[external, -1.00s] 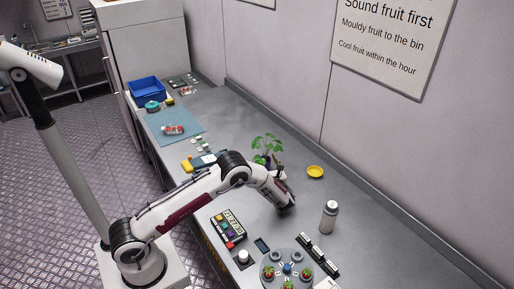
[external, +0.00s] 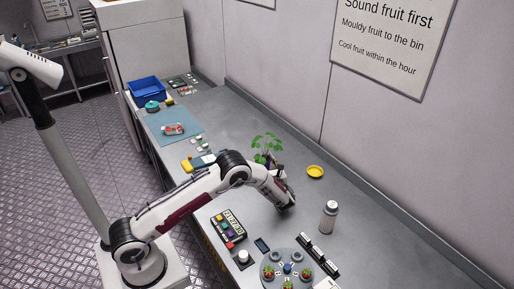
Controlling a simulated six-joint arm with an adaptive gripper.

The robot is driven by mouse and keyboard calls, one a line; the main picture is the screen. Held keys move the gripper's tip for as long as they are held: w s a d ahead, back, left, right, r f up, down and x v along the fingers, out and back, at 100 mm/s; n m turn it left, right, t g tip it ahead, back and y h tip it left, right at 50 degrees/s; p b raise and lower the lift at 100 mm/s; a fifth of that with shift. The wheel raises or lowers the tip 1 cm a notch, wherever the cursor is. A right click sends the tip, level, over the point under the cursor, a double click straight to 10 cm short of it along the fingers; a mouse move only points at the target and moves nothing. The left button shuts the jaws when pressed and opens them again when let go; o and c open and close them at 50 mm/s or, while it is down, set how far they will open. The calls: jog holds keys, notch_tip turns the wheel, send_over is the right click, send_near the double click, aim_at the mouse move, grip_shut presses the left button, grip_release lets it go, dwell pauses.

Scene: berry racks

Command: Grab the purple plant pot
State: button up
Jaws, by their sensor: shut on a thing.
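The purple plant pot (external: 260,159) with a green leafy plant (external: 267,143) stands on the grey counter, in the middle of the external view. It is mostly hidden behind my arm and wrist. My gripper (external: 275,167) is at the pot, on its right side in the picture, and is shut on it. The fingers are small and partly hidden, so their exact contact with the pot is hard to see. The pot looks upright and at counter level; I cannot tell whether it is lifted.
A yellow dish (external: 315,171) lies right of the plant, and a white bottle (external: 329,217) stands nearer. A button box (external: 228,229) and a round rack with red berries (external: 288,269) are in front. A blue crate (external: 147,89) is at the far left.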

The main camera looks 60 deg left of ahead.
aim_at(265, 158)
jog(key=shift+r, duration=4.85)
